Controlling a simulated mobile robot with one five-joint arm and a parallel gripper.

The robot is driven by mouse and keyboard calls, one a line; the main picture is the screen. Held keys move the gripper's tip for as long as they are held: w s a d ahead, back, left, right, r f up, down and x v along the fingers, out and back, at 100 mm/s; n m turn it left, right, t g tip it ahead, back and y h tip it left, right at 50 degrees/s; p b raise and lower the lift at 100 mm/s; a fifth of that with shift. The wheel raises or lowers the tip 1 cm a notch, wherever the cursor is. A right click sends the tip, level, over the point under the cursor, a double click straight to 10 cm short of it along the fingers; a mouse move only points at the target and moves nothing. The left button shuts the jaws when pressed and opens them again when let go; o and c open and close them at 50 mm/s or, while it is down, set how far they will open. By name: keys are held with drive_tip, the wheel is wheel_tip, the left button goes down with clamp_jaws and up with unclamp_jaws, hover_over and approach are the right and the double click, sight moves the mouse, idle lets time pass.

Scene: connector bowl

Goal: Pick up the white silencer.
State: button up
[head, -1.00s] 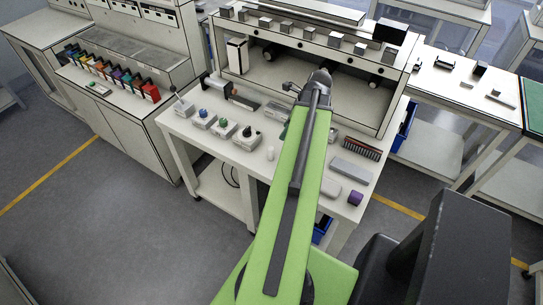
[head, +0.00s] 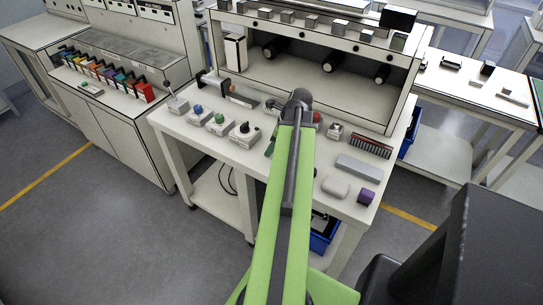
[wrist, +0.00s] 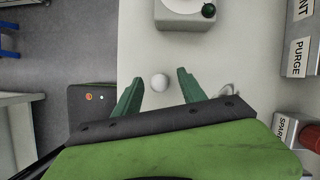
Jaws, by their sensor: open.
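The white silencer (wrist: 159,82) shows in the wrist view as a small round white top on the pale bench. It lies between the two green fingers of my gripper (wrist: 160,77), nearer the left finger, with a visible gap to each. My gripper is open and empty, pointing down over the bench. In the head view my arm hides the silencer, and only a bit of a green finger (head: 271,143) shows beside the arm.
A box with a dark green knob (wrist: 187,10) stands just ahead in the wrist view. The bench edge is close on the left. A purple cylinder (head: 366,197) stands front right.

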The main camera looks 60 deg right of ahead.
drive_tip(key=shift+f, duration=0.1)
clamp_jaws()
idle(0.3)
drive_tip(key=shift+p, duration=0.35)
